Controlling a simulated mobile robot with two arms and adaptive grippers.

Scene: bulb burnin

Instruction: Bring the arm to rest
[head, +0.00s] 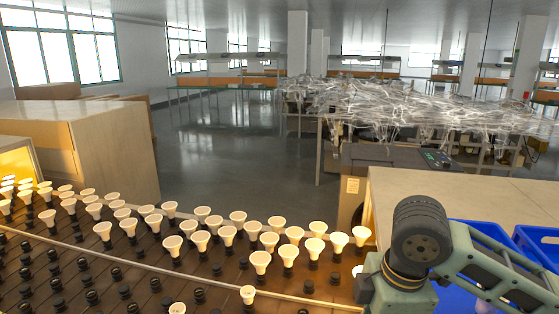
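My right arm (420,240) comes in at the lower right, bent at a dark round joint, above the right end of the bulb rack. Its gripper does not show, so I cannot see its fingers or whether it holds anything. My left arm and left gripper are out of view. Many white bulbs (260,262) stand upright in rows on the brown rack (150,262). The nearer rows hold mostly empty black sockets (92,297), with a few bulbs such as one by the front rail (248,294).
Blue crates (480,232) lie at the right, partly behind my arm, beside a beige tabletop (430,190). A wooden cabinet (115,150) stands at the left. A table heaped with clear wrapping (400,105) stands behind. The grey floor (230,150) between is clear.

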